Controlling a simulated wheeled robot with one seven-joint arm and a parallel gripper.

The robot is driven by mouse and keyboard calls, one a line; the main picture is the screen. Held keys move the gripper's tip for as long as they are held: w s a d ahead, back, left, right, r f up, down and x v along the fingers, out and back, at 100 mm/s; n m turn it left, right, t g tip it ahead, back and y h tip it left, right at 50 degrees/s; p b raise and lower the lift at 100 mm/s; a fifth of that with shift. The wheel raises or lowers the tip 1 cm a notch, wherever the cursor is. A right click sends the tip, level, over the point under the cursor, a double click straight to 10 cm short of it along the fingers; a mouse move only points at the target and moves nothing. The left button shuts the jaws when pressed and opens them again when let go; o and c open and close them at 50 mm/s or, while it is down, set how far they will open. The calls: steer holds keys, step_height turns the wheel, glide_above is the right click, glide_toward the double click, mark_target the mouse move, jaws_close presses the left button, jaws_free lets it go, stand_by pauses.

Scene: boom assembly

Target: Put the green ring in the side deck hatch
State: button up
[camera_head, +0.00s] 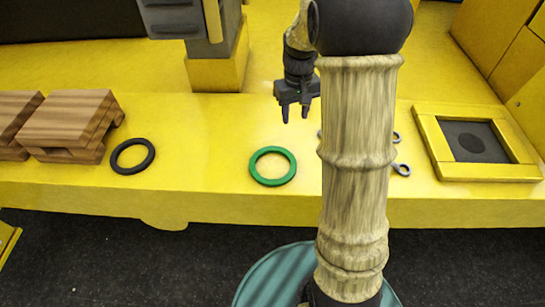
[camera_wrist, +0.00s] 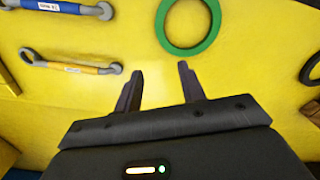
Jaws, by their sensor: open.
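The green ring (camera_head: 273,181) lies flat on the yellow deck, left of my arm in the head view. In the wrist view the green ring (camera_wrist: 217,35) is beyond my fingertips, slightly right of centre and cut by the top edge. My gripper (camera_head: 294,120) is open and empty, above the deck behind the ring and pointing down. Its two fingers also show in the wrist view (camera_wrist: 159,80). The side deck hatch (camera_head: 435,150) is a square yellow frame with a dark recess at the right of the deck, and it shows no lid.
A black ring (camera_head: 117,168) lies left of the green ring, beside wooden blocks (camera_head: 66,122). Two wrenches, one with a yellow band (camera_wrist: 83,68) and one with a blue band (camera_wrist: 53,6), lie partly hidden behind my arm. The deck around the green ring is clear.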

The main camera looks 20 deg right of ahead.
steer(key=shift+w+d+r, duration=0.1)
steer(key=shift+d, duration=0.05)
steer(key=p, duration=0.3)
glide_above(291, 157)
steer(key=f, duration=1.2)
steer(key=shift+w+d+f, duration=0.1)
steer(key=shift+w+d, duration=0.15)
steer(key=shift+w, duration=0.05)
steer(key=f, duration=0.1)
steer(key=f+p, duration=0.1)
steer(key=f, duration=0.2)
steer(key=shift+s+a+f+p, duration=0.15)
steer(key=shift+s+a+p, duration=0.05)
steer(key=shift+s+p, duration=0.2)
steer(key=shift+w+f, duration=0.1)
steer(key=shift+f, duration=0.35)
